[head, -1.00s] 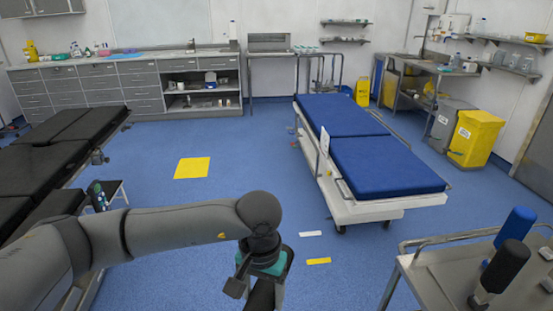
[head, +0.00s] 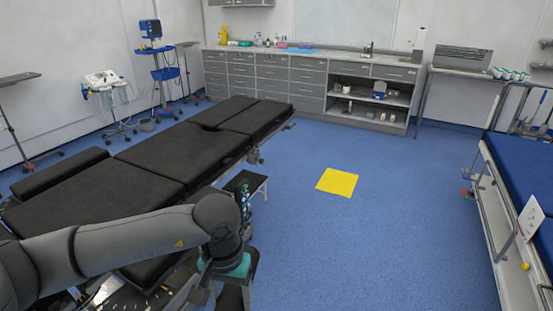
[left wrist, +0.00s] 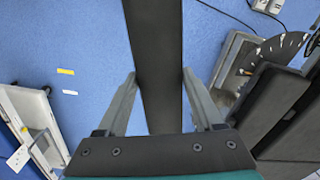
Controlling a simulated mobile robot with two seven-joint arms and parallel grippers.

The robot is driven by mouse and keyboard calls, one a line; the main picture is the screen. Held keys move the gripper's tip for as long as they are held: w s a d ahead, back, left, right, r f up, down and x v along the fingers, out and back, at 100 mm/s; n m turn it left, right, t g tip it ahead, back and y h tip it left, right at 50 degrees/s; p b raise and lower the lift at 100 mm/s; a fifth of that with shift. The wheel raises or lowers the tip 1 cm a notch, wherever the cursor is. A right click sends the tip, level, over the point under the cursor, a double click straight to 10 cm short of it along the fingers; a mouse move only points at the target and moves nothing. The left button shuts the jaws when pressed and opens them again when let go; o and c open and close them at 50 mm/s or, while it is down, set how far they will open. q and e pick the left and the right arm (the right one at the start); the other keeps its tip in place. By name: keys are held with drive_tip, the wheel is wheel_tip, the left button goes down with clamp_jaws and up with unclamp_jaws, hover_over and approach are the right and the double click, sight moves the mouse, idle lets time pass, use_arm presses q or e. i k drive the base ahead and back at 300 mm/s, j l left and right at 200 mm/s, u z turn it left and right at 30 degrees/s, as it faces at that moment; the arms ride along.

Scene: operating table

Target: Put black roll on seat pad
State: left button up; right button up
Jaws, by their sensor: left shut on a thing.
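The black roll (left wrist: 154,50) shows in the left wrist view as a long dark bar between the fingers of my left gripper (left wrist: 158,76), which is shut on it. In the head view my left gripper (head: 233,290) is at the bottom centre, beside the near right side of the operating table. Its fingers and most of the roll are hidden or cut off there. The operating table has several flat black pads, and the middle one, which looks like the seat pad (head: 175,158), is bare. My right gripper is not in view.
A small step stool (head: 246,181) stands beside the table, close behind my left wrist. A blue bed (head: 525,165) is at the right edge. A yellow square (head: 337,182) lies on open blue floor. Cabinets (head: 285,80) line the back wall.

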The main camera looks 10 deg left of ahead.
sight(199, 144)
drive_tip(key=i+u, duration=0.15)
drive_tip(key=i, duration=0.35)
drive_tip(key=i+u, duration=0.15)
drive_tip(key=i, duration=0.4)
drive_tip(key=i+u, duration=0.15)
drive_tip(key=i, duration=0.4)
drive_tip(key=i+l+u, duration=0.15)
drive_tip(key=i, duration=0.35)
drive_tip(key=i+l+u, duration=0.15)
drive_tip(key=i, duration=0.35)
drive_tip(key=i+l+u, duration=0.25)
drive_tip(key=i+u, duration=0.2)
drive_tip(key=i+l+u, duration=0.4)
drive_tip(key=i+l, duration=0.05)
